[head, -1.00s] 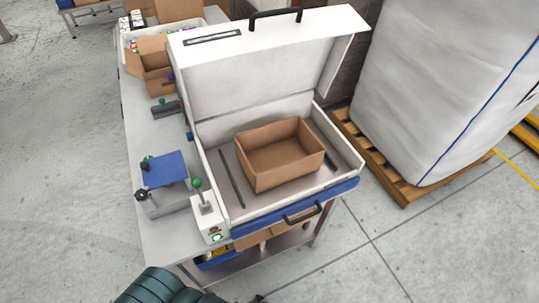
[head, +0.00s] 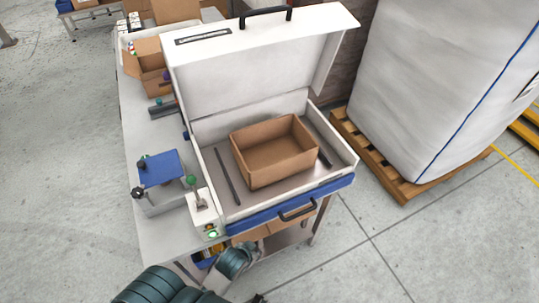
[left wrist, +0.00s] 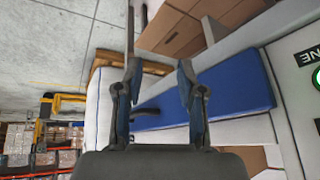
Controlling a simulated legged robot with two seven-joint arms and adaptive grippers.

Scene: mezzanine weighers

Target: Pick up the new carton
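A brown open-top carton (head: 272,152) sits upright and empty on the grey bed of a white machine (head: 250,75) whose lid is up. Its edge shows low in the left wrist view (left wrist: 240,162). More brown cartons lie on the shelf below (head: 285,222) and show at the top of the left wrist view (left wrist: 176,30); I cannot tell which carton is the new one. My left gripper (left wrist: 159,66) is open and empty in front of the machine's blue front strip (left wrist: 235,90), near its black handle (left wrist: 147,110). My right gripper is not in view.
A blue-topped scale (head: 160,168) and a green-knobbed lever (head: 195,190) stand left of the carton. An open carton (head: 150,62) is behind on the table. A white bulk bag (head: 435,85) on a pallet (head: 375,158) stands right. Floor in front right is clear.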

